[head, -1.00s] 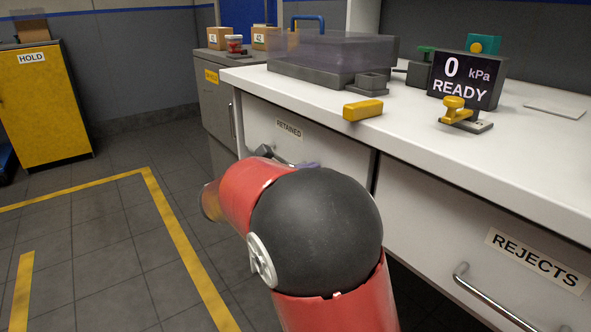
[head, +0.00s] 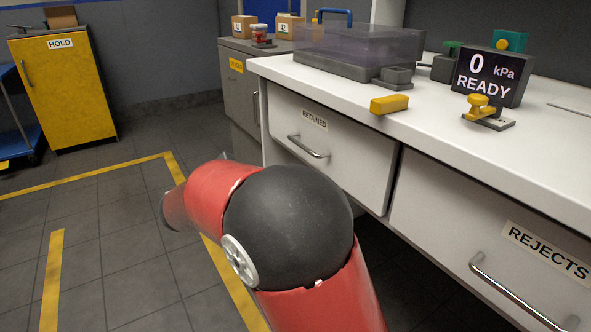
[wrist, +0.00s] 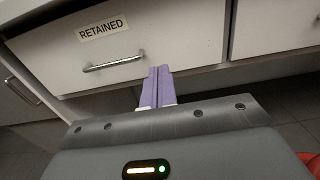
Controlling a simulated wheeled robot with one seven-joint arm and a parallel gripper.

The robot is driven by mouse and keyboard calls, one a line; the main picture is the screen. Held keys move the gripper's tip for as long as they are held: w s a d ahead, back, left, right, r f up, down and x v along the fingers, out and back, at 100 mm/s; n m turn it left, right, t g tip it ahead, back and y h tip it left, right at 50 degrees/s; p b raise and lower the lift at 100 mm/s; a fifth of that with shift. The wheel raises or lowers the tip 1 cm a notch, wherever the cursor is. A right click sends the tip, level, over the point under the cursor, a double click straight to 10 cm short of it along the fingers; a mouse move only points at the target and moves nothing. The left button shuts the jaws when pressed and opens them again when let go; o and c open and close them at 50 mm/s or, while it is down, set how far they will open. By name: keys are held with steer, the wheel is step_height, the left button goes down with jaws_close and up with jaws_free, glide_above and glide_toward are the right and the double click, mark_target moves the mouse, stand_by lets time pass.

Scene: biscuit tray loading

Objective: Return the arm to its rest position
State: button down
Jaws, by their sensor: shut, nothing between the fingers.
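My gripper (wrist: 157,88) shows in the wrist view with its two purple fingers pressed together and nothing between them. It is in front of the drawer marked RETAINED (wrist: 165,40), with its tips pointing toward the lower edge of the drawer front. In that view the tips lie just right of and below the metal drawer handle (wrist: 114,62); I cannot tell the gap. In the head view my arm (head: 288,225) is bent, with a red and black elbow at the front. My gripper is not visible there. The RETAINED drawer looks shut, its handle (head: 308,147) clear.
The REJECTS drawer (head: 480,225) is at right. Open floor (head: 120,225) lies left, toward the yellow HOLD cabinet (head: 65,90).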

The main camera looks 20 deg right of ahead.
steer(key=s+d+f+m+g+y, duration=0.25)
steer(key=s+d+m+y, duration=0.25)
steer(key=s, duration=0.3)
steer(key=s+d+f+m+g+y, duration=0.25)
steer(key=s+d+m+y, duration=0.2)
steer(key=s, duration=0.25)
steer(key=s+a+f+m+t+y, duration=0.2)
steer(key=s+a+m+t+y, duration=0.3)
steer(key=s+m, duration=0.5)
steer(key=shift+a+f+m+y, duration=0.15)
steer(key=shift+a+m+y, duration=0.3)
steer(key=shift+m+y, duration=0.75)
